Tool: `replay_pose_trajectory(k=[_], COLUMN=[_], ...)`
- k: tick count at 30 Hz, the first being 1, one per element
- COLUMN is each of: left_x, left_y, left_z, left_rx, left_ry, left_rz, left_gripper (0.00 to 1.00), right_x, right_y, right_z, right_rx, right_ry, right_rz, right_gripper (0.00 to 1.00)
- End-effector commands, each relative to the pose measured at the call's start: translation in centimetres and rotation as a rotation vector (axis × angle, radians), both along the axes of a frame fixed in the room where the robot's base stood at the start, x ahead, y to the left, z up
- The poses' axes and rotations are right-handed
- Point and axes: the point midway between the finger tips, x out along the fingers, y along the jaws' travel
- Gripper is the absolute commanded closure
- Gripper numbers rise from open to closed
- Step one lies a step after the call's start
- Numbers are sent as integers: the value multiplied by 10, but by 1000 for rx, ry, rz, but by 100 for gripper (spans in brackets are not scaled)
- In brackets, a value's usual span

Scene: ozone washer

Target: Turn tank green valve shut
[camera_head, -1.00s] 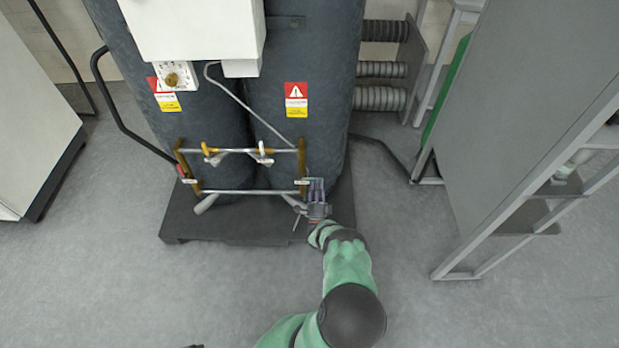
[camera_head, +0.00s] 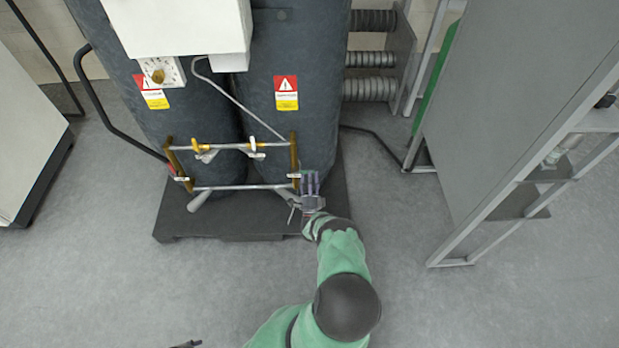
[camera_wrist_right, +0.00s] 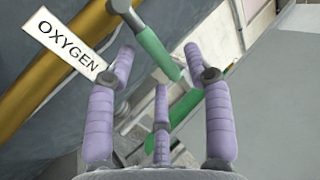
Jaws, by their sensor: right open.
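A green valve handle (camera_wrist_right: 157,52) shows in the right wrist view, beside a white tag (camera_wrist_right: 66,43) reading OXYGEN. My right gripper (camera_wrist_right: 163,75) has purple fingers, spread open around the handle's lower end; I cannot tell whether they touch it. In the head view my right gripper (camera_head: 311,184) is at the lower right corner of the pipe frame (camera_head: 240,187) in front of the dark tanks (camera_head: 290,130). The green handle is too small or hidden to make out there. A small dark tip (camera_head: 187,345) at the bottom edge appears to be my left gripper.
The tanks stand on a dark base plate (camera_head: 250,222). Other valve handles (camera_head: 204,152) sit on the upper pipe. A grey panel with a metal frame (camera_head: 500,120) stands at right, a white cabinet (camera_head: 30,130) at left. The floor in front is clear.

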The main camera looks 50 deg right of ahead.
Motion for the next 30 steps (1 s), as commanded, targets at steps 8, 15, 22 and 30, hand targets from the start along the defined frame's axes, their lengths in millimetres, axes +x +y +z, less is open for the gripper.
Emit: replay_pose_trajectory(k=[8, 15, 22, 30], left_x=[0, 0, 0, 0], left_y=[0, 0, 0, 0], left_z=[0, 0, 0, 0], left_rx=[0, 0, 0, 0], left_ry=[0, 0, 0, 0], left_rz=[0, 0, 0, 0], left_gripper=[60, 60, 60, 60], right_x=[-20, -45, -60, -63], right_y=[24, 54, 72, 76], right_z=[-22, -48, -63, -66], right_rx=[3, 2, 1, -1], right_ry=[4, 1, 1, -1], right_rz=[0, -1, 0, 1], right_gripper=[48, 48, 48, 48])
